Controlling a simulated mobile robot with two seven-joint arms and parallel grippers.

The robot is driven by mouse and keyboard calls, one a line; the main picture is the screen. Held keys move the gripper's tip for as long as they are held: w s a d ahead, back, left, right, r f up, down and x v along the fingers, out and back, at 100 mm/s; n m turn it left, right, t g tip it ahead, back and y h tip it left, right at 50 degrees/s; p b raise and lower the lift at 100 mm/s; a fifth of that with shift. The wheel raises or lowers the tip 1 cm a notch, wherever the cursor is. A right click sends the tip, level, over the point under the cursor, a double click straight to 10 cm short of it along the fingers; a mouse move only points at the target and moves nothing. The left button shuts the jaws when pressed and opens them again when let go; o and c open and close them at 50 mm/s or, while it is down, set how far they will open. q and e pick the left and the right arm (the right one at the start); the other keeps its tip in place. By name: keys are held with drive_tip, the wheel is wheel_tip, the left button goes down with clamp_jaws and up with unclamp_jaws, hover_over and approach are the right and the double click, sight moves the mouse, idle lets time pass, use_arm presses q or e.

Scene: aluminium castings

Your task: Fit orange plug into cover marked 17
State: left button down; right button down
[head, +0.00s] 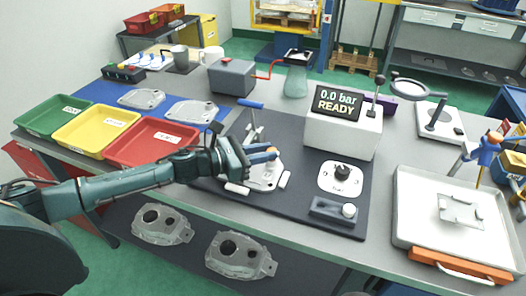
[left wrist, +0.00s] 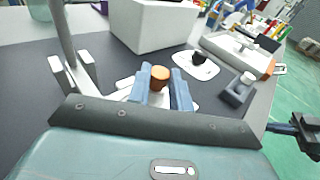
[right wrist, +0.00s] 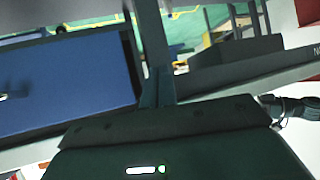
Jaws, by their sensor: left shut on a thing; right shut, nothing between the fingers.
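The orange plug (left wrist: 160,73) shows between the fingertips of my left gripper (left wrist: 163,90) in the left wrist view. In the head view the plug (head: 272,150) is a small orange spot at the tips of my left gripper (head: 268,155). The left gripper is shut on it above a pale metal cover (head: 265,178) on the dark mat. Whether the plug touches the cover is hidden by the fingers. No number can be read on this cover. My right gripper (right wrist: 157,88) is shut and empty in the right wrist view, away from the mat.
A white box with a display reading "0.0 bar READY" (head: 338,100) stands behind the cover. A white plate with a black knob (head: 340,178) lies to its right. Green, yellow and red trays (head: 150,142) stand left. Other castings (head: 190,112) lie on a blue mat.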

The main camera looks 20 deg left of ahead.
use_arm(q)
drive_tip(key=shift+f+b, duration=0.4)
drive_tip(key=shift+f, duration=0.1)
use_arm(e)
drive_tip(key=shift+f, duration=0.3)
use_arm(q)
drive_tip(key=c, duration=1.2)
unclamp_jaws()
use_arm(e)
drive_tip(key=shift+r, duration=0.1)
use_arm(q)
drive_tip(key=shift+s+a+f+b, duration=0.1)
drive_tip(key=shift+s+a+b, duration=0.2)
drive_tip(key=shift+s+a, duration=0.35)
drive_tip(key=b+v, duration=0.2)
drive_tip(key=v, duration=0.7)
drive_tip(key=shift+b+v, duration=0.3)
drive_tip(key=shift+v, duration=0.8)
drive_tip(key=shift+s+r, duration=0.1)
drive_tip(key=shift+r, duration=0.15)
use_arm(e)
drive_tip(key=shift+w+a+m+t+y, duration=0.3)
drive_tip(key=shift+a+t, duration=0.1)
drive_tip(key=shift+a, duration=0.2)
drive_tip(key=shift+f, duration=0.25)
